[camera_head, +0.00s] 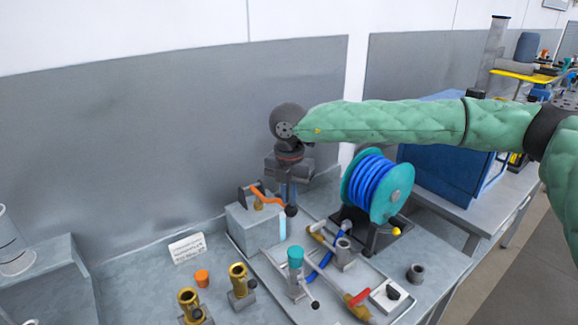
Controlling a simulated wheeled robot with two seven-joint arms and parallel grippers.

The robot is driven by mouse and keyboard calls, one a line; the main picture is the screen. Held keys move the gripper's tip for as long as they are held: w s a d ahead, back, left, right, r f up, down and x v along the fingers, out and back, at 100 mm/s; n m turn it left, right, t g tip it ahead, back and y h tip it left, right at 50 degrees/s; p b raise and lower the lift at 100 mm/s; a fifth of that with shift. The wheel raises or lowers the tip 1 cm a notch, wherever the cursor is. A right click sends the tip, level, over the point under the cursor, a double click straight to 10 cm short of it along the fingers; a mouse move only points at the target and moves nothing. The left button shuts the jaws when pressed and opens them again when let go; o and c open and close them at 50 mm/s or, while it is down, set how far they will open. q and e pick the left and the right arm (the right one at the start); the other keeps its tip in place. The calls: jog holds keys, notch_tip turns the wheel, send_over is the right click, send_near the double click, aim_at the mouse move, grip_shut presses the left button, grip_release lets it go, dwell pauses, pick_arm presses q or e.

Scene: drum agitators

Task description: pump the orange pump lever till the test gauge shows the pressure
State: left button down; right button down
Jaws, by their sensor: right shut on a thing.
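The orange pump lever (265,196) sits on top of a grey box-shaped pump (242,222) near the back of the bench. It runs to the right, ending at my right gripper (290,203). My right gripper points down from the green-sleeved arm and is shut on the lever's outer end, beside a dark knob. Its fingers partly hide that end. I cannot make out a test gauge face or a pressure reading. My left gripper is not in view.
A grey tray (327,322) holds a teal-capped fitting (295,258), pipes and a red-handled valve (357,298). A blue hose reel (377,188) stands right of the gripper. Brass fittings (238,278) and an orange cap (202,278) stand in front. A grey panel rises behind.

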jog(key=shift+f, duration=0.5)
jog(key=shift+d+f, duration=0.1)
jog(key=r, duration=0.1)
jog(key=w+r, duration=0.1)
jog(key=r, duration=0.3)
jog(key=shift+w+a+b, duration=0.15)
jog(key=shift+a+b, duration=0.15)
jog(key=shift+b, duration=0.05)
jog(key=shift+r, duration=0.1)
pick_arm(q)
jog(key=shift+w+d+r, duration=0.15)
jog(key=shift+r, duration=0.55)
